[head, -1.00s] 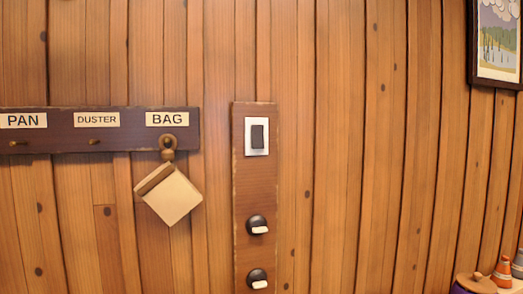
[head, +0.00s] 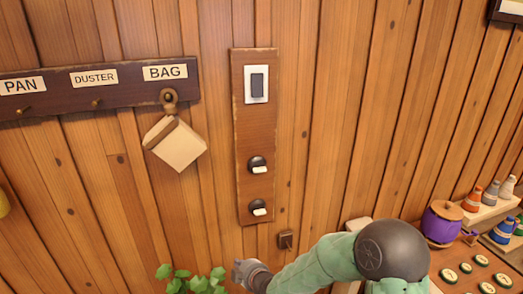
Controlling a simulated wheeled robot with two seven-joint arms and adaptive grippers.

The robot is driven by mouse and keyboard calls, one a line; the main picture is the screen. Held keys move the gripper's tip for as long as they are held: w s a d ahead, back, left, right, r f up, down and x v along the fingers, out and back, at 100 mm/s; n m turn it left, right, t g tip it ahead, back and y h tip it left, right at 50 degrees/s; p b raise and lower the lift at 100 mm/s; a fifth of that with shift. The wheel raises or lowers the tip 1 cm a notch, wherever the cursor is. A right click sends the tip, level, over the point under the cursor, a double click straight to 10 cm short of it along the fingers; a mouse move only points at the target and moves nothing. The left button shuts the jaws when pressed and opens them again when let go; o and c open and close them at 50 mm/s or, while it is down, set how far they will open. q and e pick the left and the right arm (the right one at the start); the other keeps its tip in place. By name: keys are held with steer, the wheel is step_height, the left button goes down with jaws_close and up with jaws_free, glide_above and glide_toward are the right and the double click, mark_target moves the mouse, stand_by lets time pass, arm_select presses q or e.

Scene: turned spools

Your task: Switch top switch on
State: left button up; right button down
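A tall dark wooden board (head: 257,130) is fixed to the plank wall. At its top is a dark rocker switch (head: 257,83) in a white plate. My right gripper (head: 238,272) is low in the head view, below the board and apart from all the switches. It is small and dark, and I cannot tell if its fingers are open. My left gripper is out of view.
A peg rail (head: 125,90) with labels is at left, with a beige bag (head: 175,143) hanging from its BAG peg. A green plant (head: 190,279) is beside my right gripper. A purple pot (head: 441,222) stands at right.

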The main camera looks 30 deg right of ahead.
mark_target(258, 95)
steer(key=s+d+r+n+t+h+p, duration=0.1)
steer(key=d+r+n+t+h+p, duration=0.1)
steer(key=r, duration=1.3)
steer(key=s+d+r+n+t+h+p, duration=0.1)
steer(key=s+d+r+n+t+p, duration=0.1)
steer(key=r, duration=1.3)
steer(key=s+d+r+n+t+h+p, duration=0.1)
steer(key=d+r+p, duration=0.5)
steer(key=r, duration=0.9)
steer(key=n+t+h+p, duration=0.1)
steer(key=n+t, duration=0.1)
steer(key=t, duration=0.1)
steer(key=shift+s+r+n+h, duration=0.15)
steer(key=shift+r+n+h, duration=0.1)
steer(key=shift+n+h, duration=0.05)
steer(key=shift+d, duration=0.1)
steer(key=p+x, duration=0.4)
steer(key=x, duration=1)
steer(key=shift+r, duration=0.15)
